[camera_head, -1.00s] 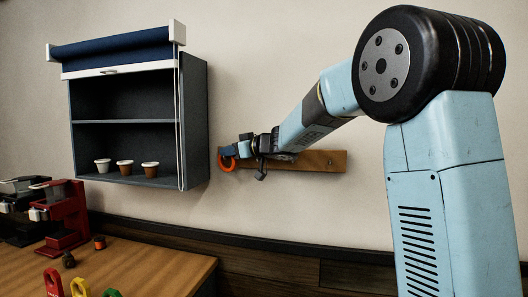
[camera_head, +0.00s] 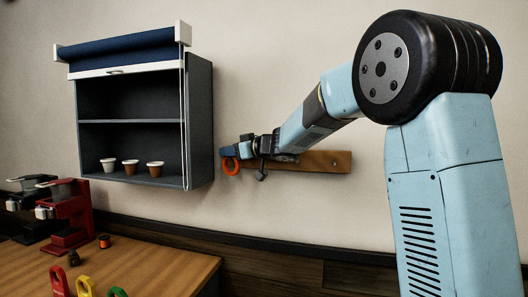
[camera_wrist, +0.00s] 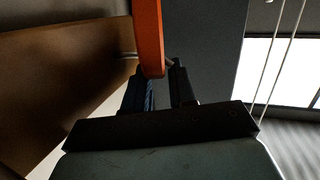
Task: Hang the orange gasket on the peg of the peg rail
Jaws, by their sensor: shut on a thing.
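The orange gasket (camera_head: 231,174) is a ring at the left end of the wooden peg rail (camera_head: 328,161) on the wall. My gripper (camera_head: 231,152) is at that end of the rail, shut on the gasket's upper part, with the ring hanging below. In the wrist view, the gasket (camera_wrist: 150,35) shows edge-on between the two fingertips (camera_wrist: 158,80), close beside the brown rail (camera_wrist: 60,65). A small thin piece (camera_wrist: 170,62) shows by the right fingertip; I cannot tell whether it is the peg. Whether the ring is around a peg is hidden.
A dark open cabinet (camera_head: 198,130) with a blue blind (camera_head: 118,50) and several cups (camera_head: 130,167) hangs just left of the rail. Its cord runs down the right side. A red brewer (camera_head: 72,215) and coloured items stand on the wooden counter (camera_head: 150,265) below.

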